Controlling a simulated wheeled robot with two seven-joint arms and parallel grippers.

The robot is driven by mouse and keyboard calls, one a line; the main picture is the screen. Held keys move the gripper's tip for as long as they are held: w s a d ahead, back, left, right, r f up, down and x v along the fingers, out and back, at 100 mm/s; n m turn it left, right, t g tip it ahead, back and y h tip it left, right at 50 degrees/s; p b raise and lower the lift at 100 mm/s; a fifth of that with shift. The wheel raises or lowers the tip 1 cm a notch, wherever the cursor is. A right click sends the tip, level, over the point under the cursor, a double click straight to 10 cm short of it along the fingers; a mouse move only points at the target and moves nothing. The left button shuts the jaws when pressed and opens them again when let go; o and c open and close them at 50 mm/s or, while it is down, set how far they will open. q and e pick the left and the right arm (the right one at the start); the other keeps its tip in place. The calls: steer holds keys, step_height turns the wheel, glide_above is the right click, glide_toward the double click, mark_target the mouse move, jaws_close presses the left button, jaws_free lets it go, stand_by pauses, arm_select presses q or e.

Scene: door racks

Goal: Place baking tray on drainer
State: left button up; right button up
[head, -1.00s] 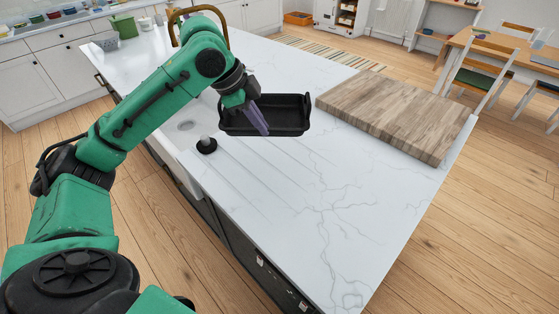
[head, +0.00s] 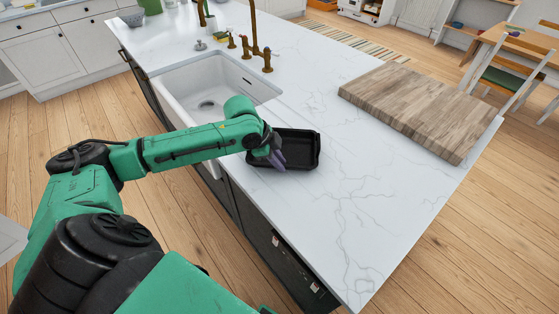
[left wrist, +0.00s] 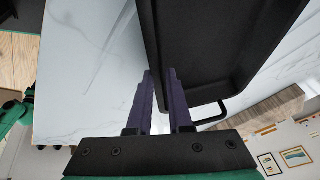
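The black baking tray (head: 305,150) is level near the front edge of the island, right of the sink. It also shows in the left wrist view (left wrist: 205,45). My left gripper (head: 274,158) is shut on the tray's side wall, with one purple finger on each side of it (left wrist: 162,80). The drainer (head: 288,112) is the grooved part of the white counter beside the sink; the tray is over it and hides much of it. I cannot tell whether the tray touches the counter. My right gripper is not in view.
The white sink (head: 215,85) with brass taps (head: 257,50) is left of the tray. A thick wooden board (head: 420,105) lies at the counter's right back. Marble between tray and board, and toward the near right corner, is clear.

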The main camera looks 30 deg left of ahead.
arm_select(q)
steer(key=shift+o, duration=0.2)
steer(key=shift+r, duration=0.1)
steer(key=shift+s+a+r, duration=0.1)
steer(key=shift+a+r, duration=0.05)
steer(key=shift+r, duration=0.05)
steer(key=b+v, duration=0.1)
steer(key=v, duration=1)
steer(key=shift+r, duration=0.2)
steer(key=shift+s, duration=0.1)
